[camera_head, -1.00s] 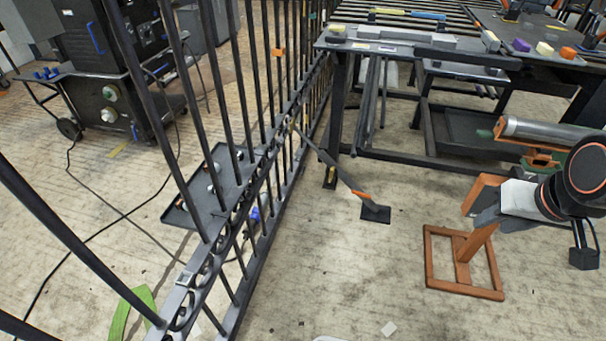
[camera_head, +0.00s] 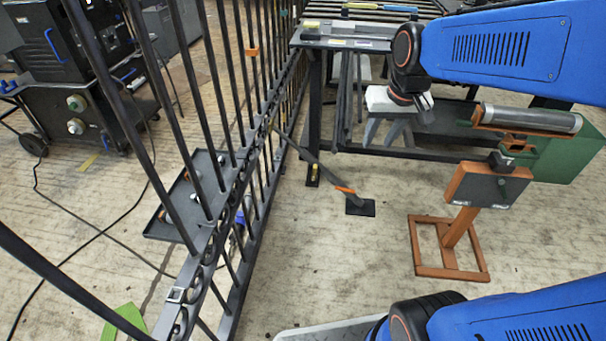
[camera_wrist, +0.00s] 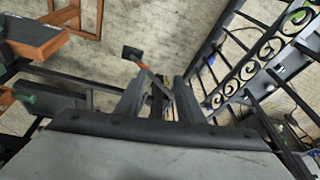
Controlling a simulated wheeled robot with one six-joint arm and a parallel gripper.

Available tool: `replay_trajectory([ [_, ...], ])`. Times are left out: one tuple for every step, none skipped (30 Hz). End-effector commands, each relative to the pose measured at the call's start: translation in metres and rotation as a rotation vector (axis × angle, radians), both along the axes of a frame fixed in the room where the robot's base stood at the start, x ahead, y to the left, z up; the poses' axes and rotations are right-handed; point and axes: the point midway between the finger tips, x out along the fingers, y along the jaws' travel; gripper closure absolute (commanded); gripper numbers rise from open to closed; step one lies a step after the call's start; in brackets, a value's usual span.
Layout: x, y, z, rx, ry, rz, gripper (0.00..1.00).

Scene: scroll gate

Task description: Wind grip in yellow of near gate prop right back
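The near gate prop (camera_head: 318,170) is a dark bar leaning from the black scroll gate (camera_head: 215,235) down to a square foot plate (camera_head: 360,207) on the floor. An orange band (camera_head: 345,190) circles its lower part; I see no yellow on it. In the wrist view the prop's orange band (camera_wrist: 141,66) shows beyond my gripper. My gripper (camera_head: 385,135) is at the right of the prop, above the floor and in front of the bench, empty and apart from the prop. Its two fingers (camera_wrist: 158,88) stand open in the wrist view.
An orange stand (camera_head: 462,235) with a dark panel is at the right, a grey cylinder (camera_head: 530,118) behind it. A dark bench (camera_head: 340,45) stands behind. A tray (camera_head: 195,205) sits at the gate.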

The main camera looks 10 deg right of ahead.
Motion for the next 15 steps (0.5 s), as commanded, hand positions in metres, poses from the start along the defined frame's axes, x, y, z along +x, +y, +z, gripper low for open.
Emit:
replay_trajectory([
  [0.016, 0.001, -0.003, 0.004, 0.013, -0.005, 0.66],
  [0.024, 0.002, -0.005, 0.006, 0.018, -0.009, 0.66],
  [0.036, 0.003, -0.007, 0.01, 0.026, -0.014, 0.66],
  [0.044, 0.004, -0.009, 0.013, 0.03, -0.018, 0.66],
  [0.052, 0.004, -0.011, 0.015, 0.037, -0.022, 0.66],
  [0.064, 0.005, -0.014, 0.018, 0.043, -0.026, 0.66],
  [0.072, 0.006, -0.017, 0.02, 0.048, -0.03, 0.66],
  [0.081, 0.007, -0.02, 0.023, 0.054, -0.034, 0.66],
  [0.092, 0.008, -0.023, 0.025, 0.061, -0.039, 0.66],
  [0.1, 0.008, -0.027, 0.027, 0.066, -0.043, 0.66],
  [0.109, 0.009, -0.03, 0.029, 0.071, -0.046, 0.66],
  [0.12, 0.01, -0.035, 0.033, 0.078, -0.052, 0.66],
  [0.129, 0.011, -0.039, 0.034, 0.083, -0.056, 0.66],
  [0.137, 0.012, -0.043, 0.036, 0.089, -0.059, 0.66],
  [0.148, 0.013, -0.049, 0.038, 0.096, -0.065, 0.66],
])
